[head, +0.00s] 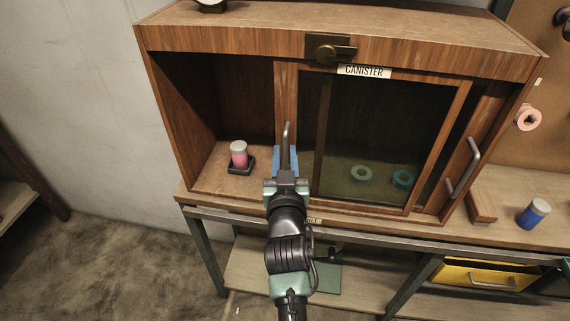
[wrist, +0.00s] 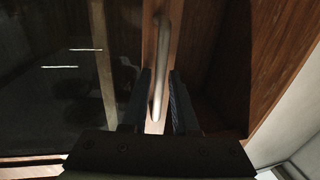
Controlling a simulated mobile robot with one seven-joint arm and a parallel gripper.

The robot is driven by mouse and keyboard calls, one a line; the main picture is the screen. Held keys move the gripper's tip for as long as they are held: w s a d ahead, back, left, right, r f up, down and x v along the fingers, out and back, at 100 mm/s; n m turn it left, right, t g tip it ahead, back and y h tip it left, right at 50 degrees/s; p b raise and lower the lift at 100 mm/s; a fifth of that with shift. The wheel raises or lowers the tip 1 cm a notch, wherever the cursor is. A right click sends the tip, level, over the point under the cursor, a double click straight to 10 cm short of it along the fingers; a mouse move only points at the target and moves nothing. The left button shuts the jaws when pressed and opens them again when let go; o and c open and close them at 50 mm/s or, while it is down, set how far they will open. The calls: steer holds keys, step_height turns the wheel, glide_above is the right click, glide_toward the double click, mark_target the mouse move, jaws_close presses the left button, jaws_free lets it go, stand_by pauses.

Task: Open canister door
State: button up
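The canister door (head: 361,151) is a wood-framed glass panel in the cabinet, below a CANISTER label (head: 364,71). It stands slid to the right, leaving the left compartment uncovered. Its upright metal handle (head: 287,140) is on the left frame; the handle also shows in the wrist view (wrist: 158,92).
A second door handle (head: 464,168) is at the cabinet's right. Two tape rolls (head: 361,174) show behind the glass. A blue canister (head: 533,213) and wooden block (head: 480,206) are on the bench at right.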

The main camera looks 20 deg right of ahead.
steer(key=b+v, duration=0.2)
steer(key=v, duration=1.1)
steer(key=shift+w, duration=0.1)
